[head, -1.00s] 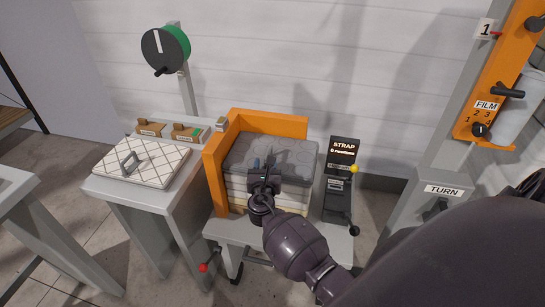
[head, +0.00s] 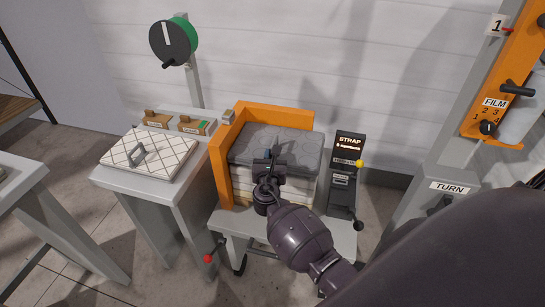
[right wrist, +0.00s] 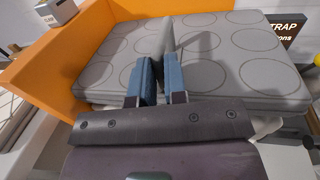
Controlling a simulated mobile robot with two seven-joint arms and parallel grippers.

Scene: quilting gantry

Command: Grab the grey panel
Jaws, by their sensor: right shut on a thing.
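The grey panel (head: 290,145) is a flat quilted slab with a circle pattern. It is on top of a stack of pale pads (head: 243,185) inside the orange corner frame (head: 226,150). In the right wrist view the panel (right wrist: 215,65) fills the middle, with an upright grey fin (right wrist: 167,38) on it. My right gripper (right wrist: 160,75) has its two blue fingers on either side of this fin and is shut on it. In the head view my right gripper (head: 268,165) covers the panel's front middle. Whether the panel is lifted off the stack cannot be told.
A side table (head: 165,185) on the left holds a white quilted panel (head: 165,160) with a grey handle. A TURN box (head: 450,187) stands at the right.

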